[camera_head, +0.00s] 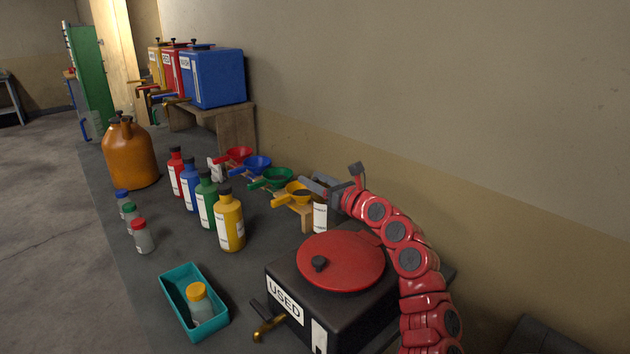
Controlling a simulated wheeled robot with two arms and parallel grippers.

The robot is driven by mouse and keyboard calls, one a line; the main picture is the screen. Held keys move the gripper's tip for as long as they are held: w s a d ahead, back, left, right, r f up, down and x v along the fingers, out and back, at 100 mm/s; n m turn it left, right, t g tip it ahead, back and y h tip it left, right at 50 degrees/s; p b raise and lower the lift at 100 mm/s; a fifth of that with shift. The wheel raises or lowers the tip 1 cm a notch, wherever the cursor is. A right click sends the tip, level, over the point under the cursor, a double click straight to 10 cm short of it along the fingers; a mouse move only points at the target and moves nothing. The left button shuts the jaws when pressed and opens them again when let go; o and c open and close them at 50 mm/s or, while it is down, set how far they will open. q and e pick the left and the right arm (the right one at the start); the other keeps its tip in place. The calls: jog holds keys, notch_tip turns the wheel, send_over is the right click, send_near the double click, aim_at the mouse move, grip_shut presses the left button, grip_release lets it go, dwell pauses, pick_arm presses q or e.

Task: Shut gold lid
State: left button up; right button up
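A gold drum (154,66) stands at the far left end of a row of drums on a wooden stand at the back. It is mostly hidden by the red drum (171,72) beside it. A dark knob (158,41) shows at its top, but I cannot tell whether its lid is open or shut. My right gripper (337,178) is near the wall, beside the yellow funnel, far in front of the gold drum. Its fingers are spread and it looks empty. My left gripper is not in view.
A black drum marked USED with a red lid (341,260) stands in front of my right arm. A blue drum (216,78), colored funnels (278,178), several bottles (229,220), an orange jug (130,155) and a teal tray (182,317) crowd the dark table.

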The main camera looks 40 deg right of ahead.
jog(key=shift+s, duration=0.1)
jog(key=shift+s+d, duration=0.15)
jog(key=shift+s, duration=0.15)
jog(key=s, duration=0.5)
jog(key=s+b, duration=0.1)
jog(key=s, duration=0.4)
jog(key=s+d+b, duration=0.1)
jog(key=s, duration=0.4)
jog(key=shift+d+f, duration=0.1)
jog(key=shift+s, duration=0.75)
